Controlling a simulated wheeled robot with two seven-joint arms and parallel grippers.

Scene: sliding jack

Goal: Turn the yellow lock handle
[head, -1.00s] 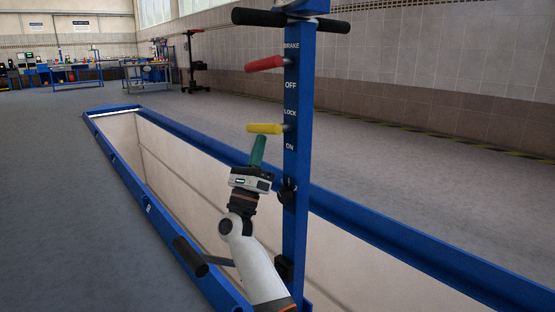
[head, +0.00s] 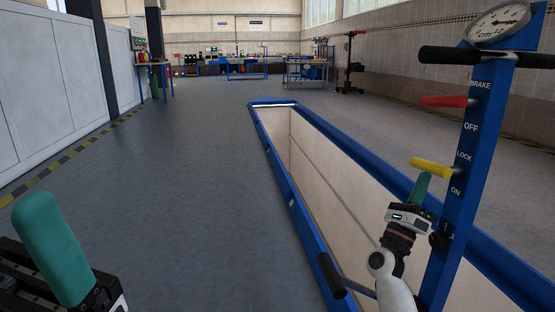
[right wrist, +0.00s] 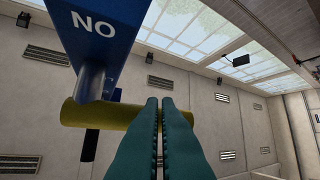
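The yellow lock handle (head: 431,167) sticks out to the left from the blue post (head: 468,185), between the words LOCK and ON. My right gripper (head: 422,178) is just below the handle, its green fingers pointing up at it. In the right wrist view the yellow handle (right wrist: 100,115) lies across behind the fingertips (right wrist: 159,101). These fingers are together with only a thin gap, and nothing shows between them. Whether they touch the handle, I cannot tell. My left gripper (head: 55,250) is at the lower left; only one green finger shows clearly.
A red brake handle (head: 444,101) sits higher on the post, with a black crossbar (head: 450,55) and a gauge (head: 498,22) above it. A black-gripped lever (head: 331,275) is beside my right arm. The blue-framed pit (head: 290,175) runs ahead. Open grey floor lies left of it.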

